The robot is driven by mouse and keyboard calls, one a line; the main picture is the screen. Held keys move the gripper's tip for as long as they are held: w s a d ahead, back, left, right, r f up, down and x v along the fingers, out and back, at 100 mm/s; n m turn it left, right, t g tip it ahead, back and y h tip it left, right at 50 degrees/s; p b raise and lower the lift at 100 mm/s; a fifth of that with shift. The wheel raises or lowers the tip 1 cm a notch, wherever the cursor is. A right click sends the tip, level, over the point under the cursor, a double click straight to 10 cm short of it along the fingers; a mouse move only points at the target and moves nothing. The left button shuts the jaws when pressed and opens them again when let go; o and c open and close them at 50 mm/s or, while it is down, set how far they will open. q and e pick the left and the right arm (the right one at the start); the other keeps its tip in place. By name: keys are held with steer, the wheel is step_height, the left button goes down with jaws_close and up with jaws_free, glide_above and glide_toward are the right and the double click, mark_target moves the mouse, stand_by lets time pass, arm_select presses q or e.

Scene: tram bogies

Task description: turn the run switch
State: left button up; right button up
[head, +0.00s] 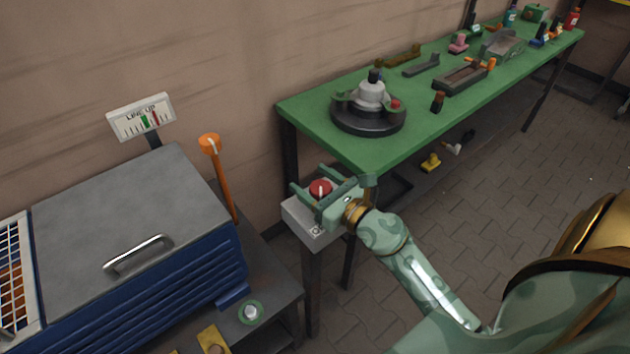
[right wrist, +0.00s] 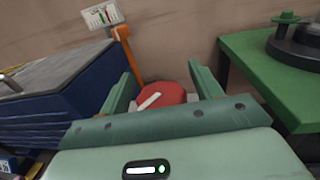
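The run switch is a red round knob (head: 320,188) with a white pointer line, on top of a grey box (head: 296,219) on a post beside the green table. In the right wrist view the red knob (right wrist: 170,91) sits between the two fingers, its pointer line slanting up to the right. My right gripper (head: 308,178) is open, one finger on each side of the knob. A narrow gap shows at the left finger; whether the right finger touches the knob I cannot tell. The knob's lower part is hidden behind the gripper body. My left gripper is not in view.
A blue cabinet with a grey lid (head: 125,210) stands at left. An orange-topped lever (head: 222,175) and a gauge sign (head: 141,117) rise behind it. The green table (head: 376,151) carries a dark round fixture (head: 366,118) near its corner and several parts further back.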

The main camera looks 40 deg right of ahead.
steer(key=c, duration=0.9)
